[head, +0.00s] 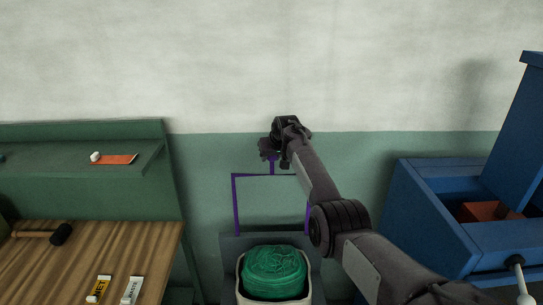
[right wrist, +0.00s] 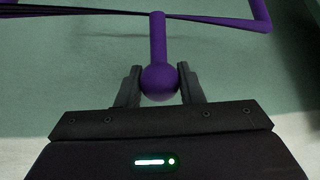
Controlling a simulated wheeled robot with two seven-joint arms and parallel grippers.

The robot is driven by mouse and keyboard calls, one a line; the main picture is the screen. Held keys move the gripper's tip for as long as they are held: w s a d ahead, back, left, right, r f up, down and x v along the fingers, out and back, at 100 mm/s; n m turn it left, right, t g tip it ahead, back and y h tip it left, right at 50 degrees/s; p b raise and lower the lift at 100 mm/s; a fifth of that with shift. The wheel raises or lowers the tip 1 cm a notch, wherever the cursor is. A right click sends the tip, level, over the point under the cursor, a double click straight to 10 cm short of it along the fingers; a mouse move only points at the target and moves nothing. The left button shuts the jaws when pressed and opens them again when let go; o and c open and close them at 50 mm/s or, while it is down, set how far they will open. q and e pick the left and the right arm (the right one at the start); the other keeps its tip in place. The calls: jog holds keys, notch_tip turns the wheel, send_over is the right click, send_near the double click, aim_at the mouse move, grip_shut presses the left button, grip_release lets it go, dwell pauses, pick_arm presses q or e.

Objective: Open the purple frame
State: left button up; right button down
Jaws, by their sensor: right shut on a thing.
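The purple frame (head: 235,203) stands upright above a grey bin holding green netting (head: 273,272). A short purple stem rises from the middle of its top bar. In the right wrist view the stem ends in a purple ball knob (right wrist: 159,80). My right gripper (right wrist: 160,84) is shut on this knob, one finger on each side. In the head view my right gripper (head: 272,150) is at the top of the frame, and my right arm hides part of the frame's right side. My left gripper is not in view.
A blue box (head: 425,205) with a raised lid stands at the right. The wall is close behind.

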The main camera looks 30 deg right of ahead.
jog(key=shift+s+f, duration=0.1)
jog(key=shift+f, duration=0.15)
jog(key=c, duration=1.4)
grip_release()
jog(key=o, duration=0.4)
jog(key=shift+d, duration=0.1)
jog(key=shift+r, duration=0.1)
jog(key=shift+s+r, duration=0.25)
jog(key=shift+r, duration=0.25)
jog(key=b+v, duration=0.2)
jog(key=v, duration=0.4)
jog(key=shift+s+r, duration=0.1)
jog(key=shift+s, duration=0.05)
